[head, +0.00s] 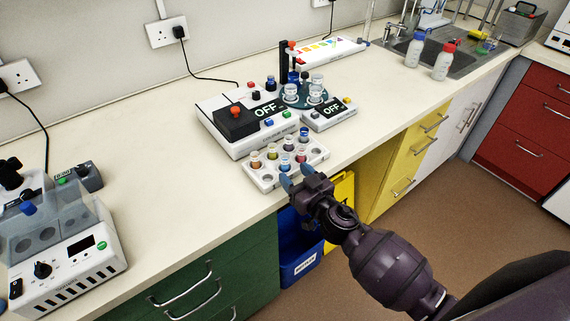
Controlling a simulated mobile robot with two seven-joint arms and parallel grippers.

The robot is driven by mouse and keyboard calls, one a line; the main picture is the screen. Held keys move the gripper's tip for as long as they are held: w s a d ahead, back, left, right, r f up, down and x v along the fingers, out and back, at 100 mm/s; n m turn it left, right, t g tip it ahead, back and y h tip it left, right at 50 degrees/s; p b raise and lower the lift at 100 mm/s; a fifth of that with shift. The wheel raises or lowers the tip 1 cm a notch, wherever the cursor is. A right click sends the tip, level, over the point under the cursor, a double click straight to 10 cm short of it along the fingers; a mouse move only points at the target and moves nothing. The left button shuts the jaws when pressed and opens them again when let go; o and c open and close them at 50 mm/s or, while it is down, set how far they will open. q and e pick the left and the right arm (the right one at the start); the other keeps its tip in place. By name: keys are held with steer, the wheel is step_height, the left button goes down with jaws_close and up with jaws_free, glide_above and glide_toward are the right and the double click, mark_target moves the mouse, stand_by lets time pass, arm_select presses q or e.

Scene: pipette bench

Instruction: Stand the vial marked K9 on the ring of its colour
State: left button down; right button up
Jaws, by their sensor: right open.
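A white rack (318,157) near the bench's front edge holds several small vials with differently coloured contents. An orange-brown vial (255,160), a yellowish vial (272,153) and a blue vial (304,135) stand in it. The markings are too small to read, so I cannot tell which is K9. My right gripper (296,177) is open at the rack's front edge, its blue fingertips close to the front vials. I see nothing between the fingers. I cannot make out coloured rings for certain. My left gripper is not clearly in view.
A white device reading OFF (222,128) stands behind the rack, beside a smaller OFF unit (333,118) and a round dark stand with glass jars (317,90). A white panel with coloured marks (330,50) lies farther back. Bare worktop (150,150) extends left.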

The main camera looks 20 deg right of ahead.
mark_target(288, 163)
steer(key=shift+w+a+r, duration=0.1)
steer(key=shift+w+r, duration=0.1)
steer(key=shift+w, duration=0.15)
steer(key=x, duration=0.3)
steer(key=shift+w+r+p, duration=0.1)
steer(key=shift+w+p, duration=0.05)
steer(key=shift+p, duration=0.15)
steer(key=shift+w+a, duration=0.1)
steer(key=shift+w, duration=0.45)
